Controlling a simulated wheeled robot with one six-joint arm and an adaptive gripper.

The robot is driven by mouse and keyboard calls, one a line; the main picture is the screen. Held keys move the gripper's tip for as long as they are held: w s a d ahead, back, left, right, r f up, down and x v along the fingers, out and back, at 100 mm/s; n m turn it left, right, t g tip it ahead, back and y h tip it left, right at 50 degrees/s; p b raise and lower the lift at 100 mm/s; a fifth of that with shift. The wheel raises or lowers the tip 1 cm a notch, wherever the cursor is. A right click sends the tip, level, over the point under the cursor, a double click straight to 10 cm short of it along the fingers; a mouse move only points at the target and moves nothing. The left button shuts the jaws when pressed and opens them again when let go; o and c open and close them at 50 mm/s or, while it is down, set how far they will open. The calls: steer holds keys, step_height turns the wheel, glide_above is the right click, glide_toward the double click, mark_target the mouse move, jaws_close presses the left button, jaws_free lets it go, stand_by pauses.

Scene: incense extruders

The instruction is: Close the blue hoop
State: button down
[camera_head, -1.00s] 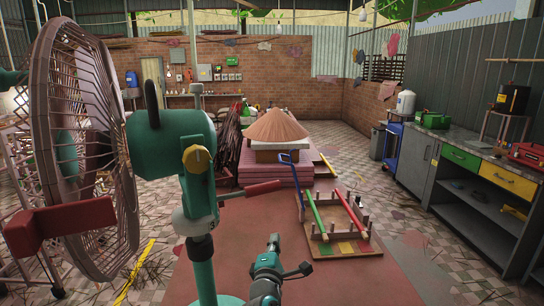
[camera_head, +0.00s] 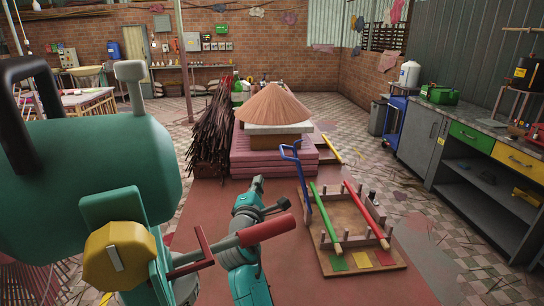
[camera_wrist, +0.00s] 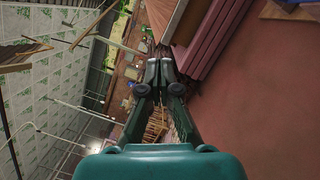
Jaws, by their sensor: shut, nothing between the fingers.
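The blue hoop (camera_head: 297,172) stands up at the left side of a wooden board (camera_head: 398,262) on the floor, its bent top above the board. The board also carries a green bar (camera_head: 325,217), a red bar (camera_head: 365,215), short upright posts, and green, yellow and red squares on its near edge. My gripper shows in the head view (camera_head: 257,184), left of the hoop and apart from it. In the wrist view my gripper (camera_wrist: 161,68) has its fingers together and empty. The hoop cannot be made out in the wrist view.
A large teal machine (camera_head: 90,160) with a yellow knob and a red-gripped lever (camera_head: 267,230) fills the near left. A pink stepped platform (camera_head: 255,165) stands behind the board. A workbench (camera_head: 470,165) lines the right. Red floor lies around the board.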

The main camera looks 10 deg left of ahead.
steer(key=w+d+r, duration=0.2)
steer(key=w+r, duration=0.1)
steer(key=w, duration=0.8)
steer(key=shift+d, duration=0.4)
steer(key=shift+d, duration=0.1)
